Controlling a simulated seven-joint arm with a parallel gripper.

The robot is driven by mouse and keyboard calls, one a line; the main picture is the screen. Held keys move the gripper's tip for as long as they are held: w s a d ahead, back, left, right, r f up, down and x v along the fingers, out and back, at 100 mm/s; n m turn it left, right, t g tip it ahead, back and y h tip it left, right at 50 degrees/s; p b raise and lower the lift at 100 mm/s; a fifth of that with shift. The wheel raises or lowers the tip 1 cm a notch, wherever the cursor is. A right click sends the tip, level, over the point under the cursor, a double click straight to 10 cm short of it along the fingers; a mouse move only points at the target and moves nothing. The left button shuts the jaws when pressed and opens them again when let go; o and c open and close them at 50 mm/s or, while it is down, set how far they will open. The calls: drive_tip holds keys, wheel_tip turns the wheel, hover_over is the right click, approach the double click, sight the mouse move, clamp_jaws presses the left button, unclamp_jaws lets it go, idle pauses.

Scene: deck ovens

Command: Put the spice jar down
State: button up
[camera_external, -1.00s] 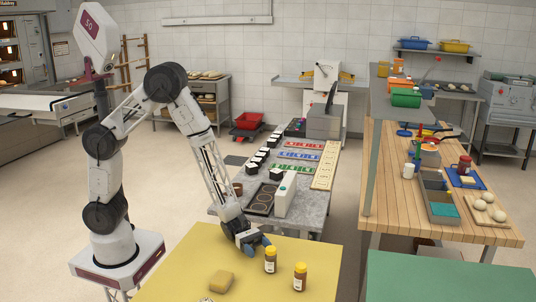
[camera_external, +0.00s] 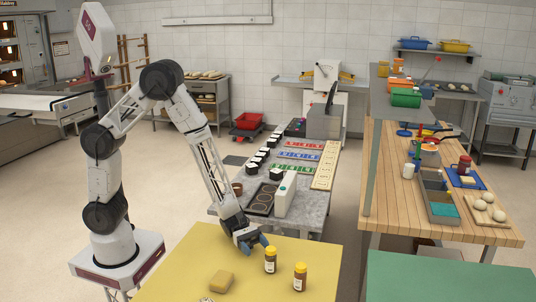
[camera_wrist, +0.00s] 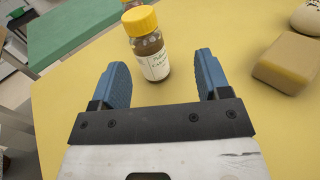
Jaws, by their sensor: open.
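A spice jar (camera_wrist: 150,50) with a yellow lid and a white label stands upright on the yellow table (camera_external: 185,270). In the external view this jar (camera_external: 270,261) is just right of my gripper (camera_external: 258,246). In the wrist view my gripper (camera_wrist: 162,80) is open, with its blue fingers apart. The jar stands ahead of and between the fingertips, and the fingers do not touch it. A second yellow-lidded jar (camera_external: 300,277) stands upright to its right, partly hidden behind the first in the wrist view.
A yellow sponge-like block (camera_external: 221,280) lies on the yellow table, at right in the wrist view (camera_wrist: 290,62). A pale round object (camera_wrist: 308,17) lies beyond it. A green surface (camera_external: 440,278) is to the right. A grey bench (camera_external: 308,222) stands behind.

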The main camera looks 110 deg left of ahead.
drive_tip(key=s+d+r+m+g, duration=0.5)
drive_tip(key=s+r+m+g, duration=0.1)
drive_tip(key=s+r+m, duration=0.25)
drive_tip(key=s+d+r+m+g, duration=0.6)
drive_tip(key=s+r+m, duration=0.1)
drive_tip(key=s, duration=0.3)
drive_tip(key=s+a+r+m+y, duration=0.3)
drive_tip(key=s+m+y, duration=0.1)
drive_tip(key=s, duration=0.2)
drive_tip(key=s+a+r+m+t+y, duration=0.1)
drive_tip(key=s+a+r+m+y, duration=0.2)
drive_tip(key=s, duration=0.3)
drive_tip(key=s+a+r+m+y, duration=0.3)
drive_tip(key=s+m+y, duration=0.2)
drive_tip(key=s, duration=0.2)
drive_tip(key=shift+r, duration=0.25)
drive_tip(key=shift+w+a, duration=0.1)
drive_tip(key=shift+w, duration=0.1)
idle(0.4)
